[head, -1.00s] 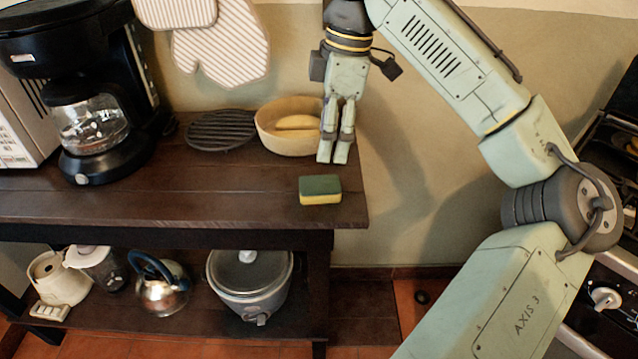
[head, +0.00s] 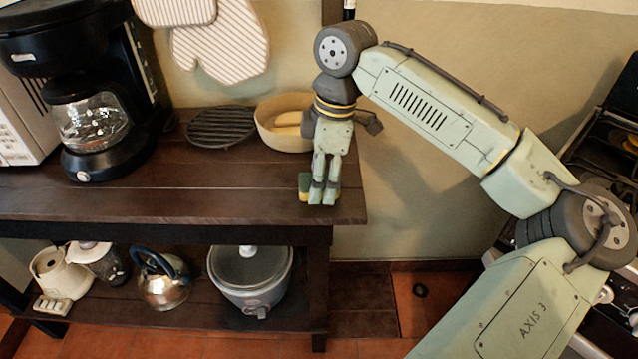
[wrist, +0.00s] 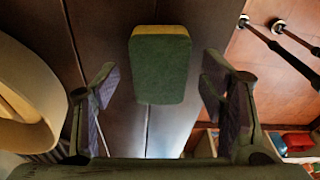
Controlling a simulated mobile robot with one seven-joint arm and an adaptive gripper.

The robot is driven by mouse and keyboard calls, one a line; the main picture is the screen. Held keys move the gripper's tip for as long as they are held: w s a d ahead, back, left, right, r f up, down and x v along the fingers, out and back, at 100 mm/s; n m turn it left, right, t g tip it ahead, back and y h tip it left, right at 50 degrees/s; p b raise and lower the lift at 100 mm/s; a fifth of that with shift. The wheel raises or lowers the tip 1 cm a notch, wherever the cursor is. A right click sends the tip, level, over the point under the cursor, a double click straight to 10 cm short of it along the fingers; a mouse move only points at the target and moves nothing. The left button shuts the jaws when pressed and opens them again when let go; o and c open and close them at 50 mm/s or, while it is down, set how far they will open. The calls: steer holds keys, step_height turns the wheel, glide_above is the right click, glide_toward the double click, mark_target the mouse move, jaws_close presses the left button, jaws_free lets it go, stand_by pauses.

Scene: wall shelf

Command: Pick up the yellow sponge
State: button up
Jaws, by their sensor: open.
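The yellow sponge (wrist: 160,68) has a dark green top and a yellow edge. It lies flat on the dark wooden shelf top near its right front corner. In the head view the sponge (head: 304,183) is mostly hidden behind my gripper (head: 323,198). My gripper also shows in the wrist view (wrist: 163,95), where it is open, with one finger to each side of the sponge's near end. The fingers look clear of the sponge. I cannot tell how high they are above the shelf.
A tan bowl (head: 269,134) with something yellow in it stands behind my gripper, beside a round dark grate (head: 221,128). A black coffee maker (head: 88,120) is at the left. The shelf top (head: 180,197) is bare in front of these.

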steer(key=c, duration=0.8)
steer(key=shift+o, duration=0.2)
steer(key=shift+r, duration=0.6)
step_height(320, 180, up, 2)
steer(key=shift+b, duration=0.5)
steer(key=s+d+r+b, duration=0.1)
steer(key=s+d+b, duration=0.1)
steer(key=s, duration=1.4)
steer(key=shift+r+b, duration=0.4)
steer(key=shift+b, duration=0.05)
steer(key=shift+d, duration=0.1)
steer(key=shift+o, duration=0.7)
steer(key=shift+w, duration=0.1)
steer(key=c, duration=0.5)
